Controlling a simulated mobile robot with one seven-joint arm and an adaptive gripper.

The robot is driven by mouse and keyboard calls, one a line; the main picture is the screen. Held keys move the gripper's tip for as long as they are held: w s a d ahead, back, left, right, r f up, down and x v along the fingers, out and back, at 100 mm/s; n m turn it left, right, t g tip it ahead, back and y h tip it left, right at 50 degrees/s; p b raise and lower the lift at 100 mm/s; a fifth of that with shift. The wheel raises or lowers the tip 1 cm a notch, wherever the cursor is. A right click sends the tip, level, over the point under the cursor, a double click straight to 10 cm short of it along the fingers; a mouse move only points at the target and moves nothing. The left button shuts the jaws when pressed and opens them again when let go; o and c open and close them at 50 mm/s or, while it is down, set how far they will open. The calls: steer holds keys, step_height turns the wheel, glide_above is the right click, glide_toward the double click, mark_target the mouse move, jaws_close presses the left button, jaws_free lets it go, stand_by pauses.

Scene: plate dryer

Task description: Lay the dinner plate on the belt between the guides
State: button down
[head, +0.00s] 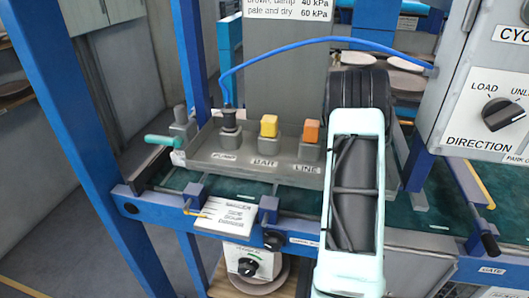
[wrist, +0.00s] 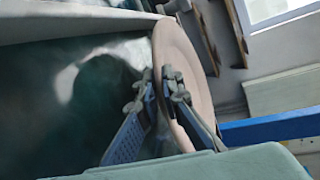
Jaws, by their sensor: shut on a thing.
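The dinner plate (wrist: 182,60) is a pinkish-brown disc, seen nearly edge-on and standing steeply in the wrist view. My gripper (wrist: 163,92) is shut on its rim, one finger on each face. The dark green belt (wrist: 60,120) lies to the left of the plate in the wrist view, with a dark shadow on it; I cannot tell whether the plate touches it. In the head view the belt (head: 420,216) runs across behind the blue front rail. There my arm hides the gripper and the held plate. I cannot clearly make out the guides.
A grey control box (head: 252,150) with dark, yellow and orange knobs stands over the belt. A blue hose (head: 300,46) arches above it. A cabinet with a direction switch (head: 503,113) stands at right. Pale plates (head: 405,62) lie at the back. Blue posts (head: 70,130) frame the left.

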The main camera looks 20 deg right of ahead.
steer(key=shift+d+f, duration=0.1)
steer(key=shift+f, duration=1.45)
steer(key=shift+f+b, duration=0.15)
steer(key=shift+b, duration=0.2)
steer(key=c, duration=2.4)
jaws_free()
steer(key=shift+f, duration=0.1)
